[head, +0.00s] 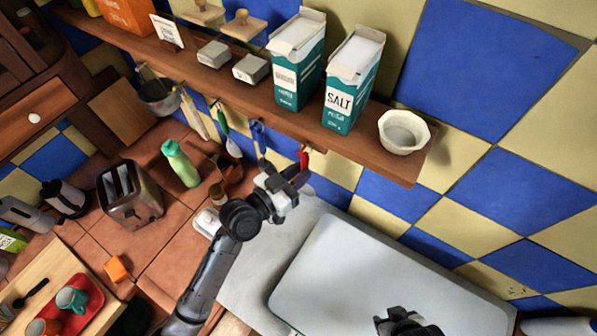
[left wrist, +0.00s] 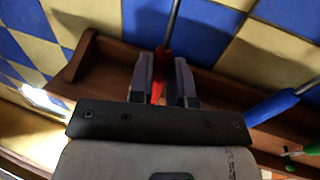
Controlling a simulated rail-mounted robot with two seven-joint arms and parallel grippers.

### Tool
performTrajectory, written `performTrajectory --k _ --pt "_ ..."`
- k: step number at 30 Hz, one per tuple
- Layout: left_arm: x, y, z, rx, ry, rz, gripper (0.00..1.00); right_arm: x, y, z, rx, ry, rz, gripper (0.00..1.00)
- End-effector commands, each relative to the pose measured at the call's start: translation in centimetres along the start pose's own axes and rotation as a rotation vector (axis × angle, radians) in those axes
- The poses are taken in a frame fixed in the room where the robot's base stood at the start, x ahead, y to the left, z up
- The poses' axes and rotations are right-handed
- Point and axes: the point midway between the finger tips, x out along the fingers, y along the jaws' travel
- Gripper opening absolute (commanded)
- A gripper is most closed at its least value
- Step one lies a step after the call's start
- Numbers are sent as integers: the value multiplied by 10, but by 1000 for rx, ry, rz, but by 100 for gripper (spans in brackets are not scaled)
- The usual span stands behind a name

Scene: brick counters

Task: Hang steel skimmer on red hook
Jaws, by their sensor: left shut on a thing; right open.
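In the left wrist view, red (left wrist: 160,80) shows between the two fingers of my left gripper (left wrist: 162,85). The grey steel shaft of the skimmer (left wrist: 173,25) runs up from there. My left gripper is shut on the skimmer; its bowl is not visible. I cannot tell whether the skimmer touches the hook. My right gripper (head: 408,325) is open, low at the bottom edge and partly cut off.
The wooden shelf (head: 385,165) carries teal cartons (head: 345,85), a white bowl (head: 404,132) and small grey boxes. Blue (head: 258,132) and green (head: 220,117) pieces hang left of the gripper. A pale board (head: 370,280) lies below. A toaster (head: 128,195) and green bottle (head: 180,163) stand left.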

Motion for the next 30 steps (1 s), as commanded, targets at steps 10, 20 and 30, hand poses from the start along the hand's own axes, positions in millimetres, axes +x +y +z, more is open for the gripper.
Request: performTrajectory --k 10,20,30 --pt "0 0 0 0 0 0 37 0 -1 0 3 1 -3 48" --pt "0 0 0 0 0 0 48 0 0 0 0 0 0 48" --pt "-16 -1 2 2 -1 -1 48 4 2 2 -7 -1 6 48"
